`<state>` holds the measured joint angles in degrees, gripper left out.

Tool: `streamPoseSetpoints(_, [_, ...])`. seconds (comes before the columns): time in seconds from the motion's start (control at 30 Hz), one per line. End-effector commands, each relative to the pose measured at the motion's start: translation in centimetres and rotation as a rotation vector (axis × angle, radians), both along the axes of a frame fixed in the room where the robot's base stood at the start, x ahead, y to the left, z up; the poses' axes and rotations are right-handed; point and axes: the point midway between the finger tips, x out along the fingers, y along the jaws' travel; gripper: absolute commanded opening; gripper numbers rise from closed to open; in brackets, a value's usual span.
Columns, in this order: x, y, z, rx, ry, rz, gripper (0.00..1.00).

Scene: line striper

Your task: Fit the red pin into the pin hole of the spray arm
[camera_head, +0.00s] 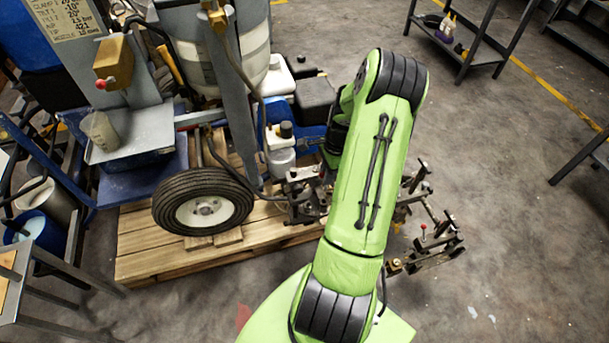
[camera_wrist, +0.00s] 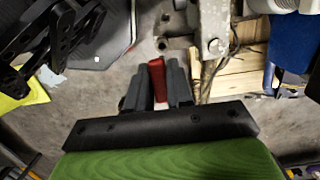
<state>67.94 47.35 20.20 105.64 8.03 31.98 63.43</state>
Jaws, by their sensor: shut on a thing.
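In the wrist view, the red pin (camera_wrist: 157,72) is between the two dark fingers of my gripper (camera_wrist: 162,86), which is shut on it. The pin's far end points away from the gripper, and its tip is not clearly seen. Metal bars and brackets (camera_head: 438,243), probably the spray arm, stick out at the right of the machine in the head view. Which hole is the pin hole cannot be made out. A worn grey metal bracket (camera_wrist: 214,40) lies just ahead and to the right of the pin in the wrist view. My arm hides the gripper in the head view.
The line striper's wheel (camera_head: 203,201) stands on a wooden pallet (camera_head: 150,262) at left. A blue bucket (camera_head: 38,231) and a metal table (camera_head: 45,268) are farther left. Black brackets (camera_wrist: 65,35) show at the wrist view's left. The concrete floor at right is mostly clear.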

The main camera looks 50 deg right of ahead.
Motion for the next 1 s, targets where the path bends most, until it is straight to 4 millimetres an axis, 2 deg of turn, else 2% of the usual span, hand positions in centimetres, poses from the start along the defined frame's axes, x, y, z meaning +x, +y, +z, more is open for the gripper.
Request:
streamPoseSetpoints(0.17, [0.0, 0.0, -1.1, 0.001, -0.001, 0.001, 0.0])
streamPoseSetpoints(0.57, [0.1, 0.0, -5.5, 0.001, -0.001, 0.004, 0.0])
streamPoseSetpoints(1.0, [0.1, 0.0, -5.6, 0.0, -0.001, 0.005, 0.0])
